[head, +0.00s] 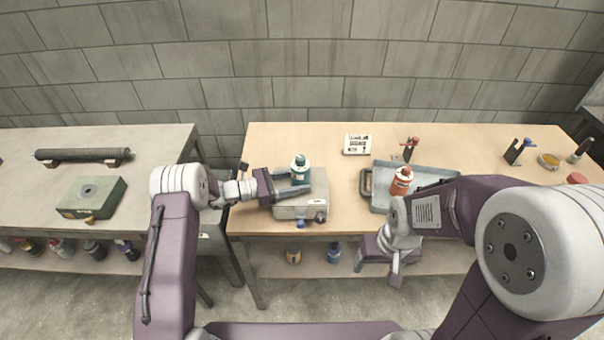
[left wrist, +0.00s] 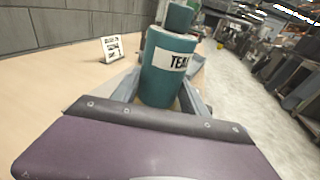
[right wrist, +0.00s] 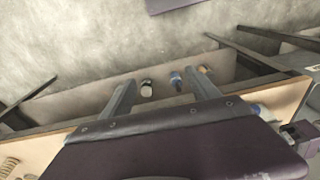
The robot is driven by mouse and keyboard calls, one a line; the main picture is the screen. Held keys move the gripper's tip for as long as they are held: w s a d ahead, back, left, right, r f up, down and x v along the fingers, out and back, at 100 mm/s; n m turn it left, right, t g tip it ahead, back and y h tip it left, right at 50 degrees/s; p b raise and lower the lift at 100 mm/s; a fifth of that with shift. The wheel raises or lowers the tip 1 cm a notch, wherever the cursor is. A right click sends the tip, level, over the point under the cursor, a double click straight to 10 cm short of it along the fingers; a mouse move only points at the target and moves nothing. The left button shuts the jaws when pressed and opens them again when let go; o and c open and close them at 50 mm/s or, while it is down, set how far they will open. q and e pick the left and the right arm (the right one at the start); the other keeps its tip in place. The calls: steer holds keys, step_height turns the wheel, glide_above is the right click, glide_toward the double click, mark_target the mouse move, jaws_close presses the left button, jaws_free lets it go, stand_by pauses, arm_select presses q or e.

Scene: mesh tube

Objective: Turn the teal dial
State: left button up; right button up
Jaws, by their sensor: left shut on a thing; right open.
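A teal bottle-shaped thing (head: 300,168) with a narrower top stands at the grey metal box (head: 300,207) on the wooden bench. My left gripper (head: 299,181) reaches in from the left and is shut on it. In the left wrist view, the teal thing (left wrist: 168,70) is upright between the fingers, with a white label partly reading "TEA". No separate teal dial can be made out. The box's front has a dark knob and a small blue part. My right gripper (right wrist: 163,92) is open and empty, past the bench's front edge, with the floor and lower shelf beyond it.
A grey tray (head: 382,200) with an orange bottle (head: 401,181) is right of the box. A printed card (head: 357,145) stands behind. A green box (head: 91,197) and a dark roll (head: 82,154) are on the left bench.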

steer(key=shift+w+n, duration=0.15)
steer(key=shift+n, duration=0.25)
steer(key=c, duration=0.3)
step_height(320, 180, up, 12)
steer(key=n+t+h, duration=0.9)
steer(key=n+t, duration=0.2)
steer(key=n, duration=1.8)
glide_above(302, 171)
steer(key=shift+f, duration=0.15)
steer(key=s+a+f+t, duration=0.3)
steer(key=s+a, duration=0.2)
steer(key=x, duration=1.2)
steer(key=shift+h, duration=0.4)
steer(key=shift+s+d+f, duration=0.1)
